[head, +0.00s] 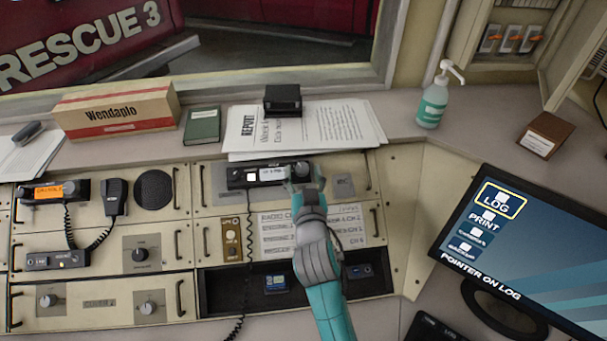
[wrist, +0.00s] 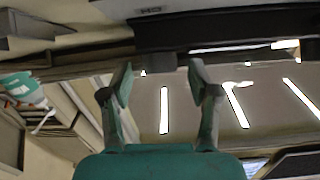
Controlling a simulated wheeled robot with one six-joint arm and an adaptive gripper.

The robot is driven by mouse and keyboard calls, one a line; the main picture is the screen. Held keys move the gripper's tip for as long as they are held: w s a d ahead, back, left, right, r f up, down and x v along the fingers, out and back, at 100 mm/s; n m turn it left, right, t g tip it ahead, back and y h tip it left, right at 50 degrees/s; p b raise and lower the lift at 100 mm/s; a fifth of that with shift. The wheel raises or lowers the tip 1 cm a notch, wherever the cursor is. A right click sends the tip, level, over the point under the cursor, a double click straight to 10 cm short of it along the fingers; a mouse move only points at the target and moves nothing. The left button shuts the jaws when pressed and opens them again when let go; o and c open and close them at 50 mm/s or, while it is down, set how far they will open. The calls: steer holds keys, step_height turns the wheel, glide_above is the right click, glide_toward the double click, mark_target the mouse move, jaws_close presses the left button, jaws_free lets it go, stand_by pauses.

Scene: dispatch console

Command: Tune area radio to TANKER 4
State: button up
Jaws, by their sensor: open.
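A black radio (head: 268,174) with a small lit white display is set in the upper middle panel of the console. The display text is too small to read. A dark bar, apparently the radio's body (wrist: 230,35), lies just beyond the fingertips. Whether they touch it cannot be told. A second radio (head: 54,191) with an orange display is at the far left.
Papers (head: 345,125) and a black box (head: 283,99) lie on the ledge behind the radio. A sanitizer bottle (head: 433,100) stands to the right. A monitor (head: 530,255) fills the lower right. A microphone (head: 115,196) and coiled cords hang on the panels.

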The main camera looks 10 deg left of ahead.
steer(key=c, duration=1.2)
steer(key=shift+o, duration=0.2)
steer(key=shift+d+n+y, duration=0.1)
steer(key=shift+n+y, duration=0.3)
steer(key=shift+y, duration=0.1)
steer(key=shift+d+f+n+g+y, duration=0.1)
steer(key=shift+n+g+y, duration=0.35)
steer(key=shift+n, duration=0.25)
steer(key=shift+w+d+n+g+y, duration=0.1)
steer(key=shift+n+g+y, duration=0.15)
steer(key=shift+n+y, duration=0.5)
steer(key=shift+n+g+y, duration=0.3)
steer(key=shift+n, duration=0.25)
steer(key=shift+w+d+n+g+y, duration=0.1)
steer(key=shift+n+g+y, duration=0.2)
steer(key=shift+n+y, duration=0.2)
steer(key=shift+n, duration=0.4)
